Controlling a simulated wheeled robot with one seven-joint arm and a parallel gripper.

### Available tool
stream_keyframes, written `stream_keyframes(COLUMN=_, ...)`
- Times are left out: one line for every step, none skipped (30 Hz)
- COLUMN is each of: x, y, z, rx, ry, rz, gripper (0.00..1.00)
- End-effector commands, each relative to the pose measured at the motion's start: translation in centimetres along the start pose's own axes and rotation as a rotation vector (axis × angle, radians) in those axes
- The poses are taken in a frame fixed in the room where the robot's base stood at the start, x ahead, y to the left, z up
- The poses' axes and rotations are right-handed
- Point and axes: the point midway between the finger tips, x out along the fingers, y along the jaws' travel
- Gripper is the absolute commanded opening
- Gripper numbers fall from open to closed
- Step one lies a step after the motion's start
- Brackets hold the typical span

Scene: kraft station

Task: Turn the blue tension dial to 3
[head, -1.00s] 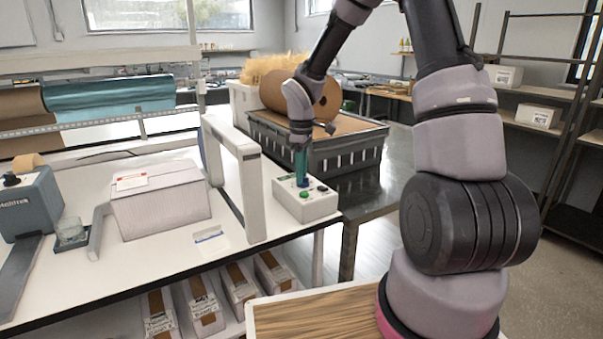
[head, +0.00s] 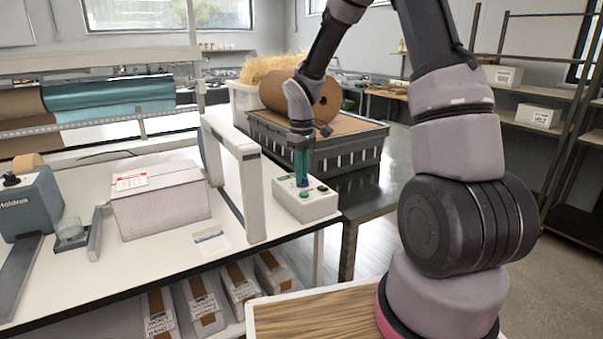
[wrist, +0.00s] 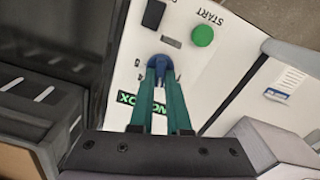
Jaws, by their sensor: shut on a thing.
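The blue tension dial (wrist: 159,63) is on the white face of the control box (wrist: 205,62), partly hidden by my fingers. My gripper (wrist: 160,80), with green fingers, is shut on the dial. In the head view my gripper (head: 302,172) points down onto the control box (head: 310,206) at the bench's right end. A bit of the blue dial (head: 302,182) shows below the fingertips. The dial's number marks are too small or covered to read.
A green START button (wrist: 202,36) and a black switch (wrist: 154,14) sit close to the dial. A white arch frame (head: 246,190) stands left of the box. A grey crate (head: 345,150) with a brown paper roll (head: 285,92) is behind it.

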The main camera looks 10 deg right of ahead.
Motion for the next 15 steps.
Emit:
stream_keyframes(x=-0.07, y=0.05, z=-0.03, rx=0.034, ry=0.001, rz=0.002, gripper=0.0)
stream_keyframes(x=-0.08, y=0.03, z=-0.04, rx=0.056, ry=0.001, rz=0.001, gripper=0.0)
stream_keyframes(x=-0.08, y=0.01, z=-0.06, rx=0.083, ry=0.001, rz=0.001, gripper=0.0)
stream_keyframes(x=-0.08, y=0.03, z=-0.05, rx=0.104, ry=0.001, rz=0.001, gripper=0.0)
stream_keyframes(x=-0.08, y=0.07, z=-0.04, rx=0.123, ry=0.001, rz=0.001, gripper=0.0)
stream_keyframes(x=-0.08, y=0.09, z=-0.04, rx=0.146, ry=0.001, rz=0.002, gripper=0.0)
stream_keyframes(x=-0.08, y=0.08, z=-0.04, rx=0.163, ry=0.001, rz=0.001, gripper=0.0)
stream_keyframes(x=-0.08, y=0.08, z=-0.05, rx=0.179, ry=0.001, rz=0.001, gripper=0.0)
stream_keyframes(x=-0.08, y=0.09, z=-0.04, rx=0.198, ry=0.001, rz=0.001, gripper=0.0)
stream_keyframes(x=-0.08, y=0.1, z=-0.04, rx=0.212, ry=0.001, rz=0.001, gripper=0.0)
stream_keyframes(x=-0.08, y=0.11, z=-0.04, rx=0.224, ry=0.002, rz=0.001, gripper=0.0)
stream_keyframes(x=-0.08, y=0.11, z=-0.04, rx=0.238, ry=0.002, rz=0.001, gripper=0.0)
stream_keyframes(x=-0.08, y=0.12, z=-0.04, rx=0.247, ry=0.002, rz=0.001, gripper=0.0)
stream_keyframes(x=-0.08, y=0.13, z=-0.04, rx=0.256, ry=0.002, rz=0.001, gripper=0.0)
stream_keyframes(x=-0.08, y=0.14, z=-0.03, rx=0.264, ry=0.002, rz=0.001, gripper=0.0)
